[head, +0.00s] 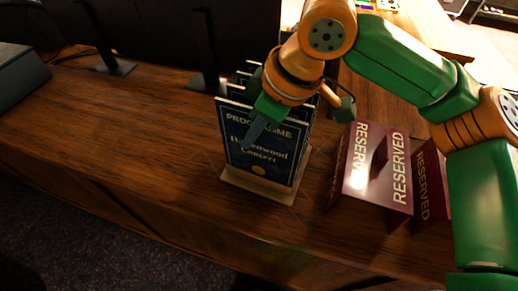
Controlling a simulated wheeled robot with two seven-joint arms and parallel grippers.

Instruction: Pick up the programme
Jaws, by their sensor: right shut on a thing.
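A dark blue programme (270,158) with white lettering and a yellow disc stands upright in a pale wooden holder (236,182) on the desk. More programme edges show behind it in the rack. My right gripper (285,118) comes down from above at the top of the rack, with one finger in front of the front programme. It is shut on a programme, but its own hand hides the grip and most of the rear cards. The held programme still appears to be in the rack. My left gripper is not in view.
Dark red RESERVED signs (372,172) stand on the desk just right of the rack. Dark monitors on stands (206,84) are behind it to the left. The wooden desk (110,120) is clear at the left, and its front edge lies close below the rack.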

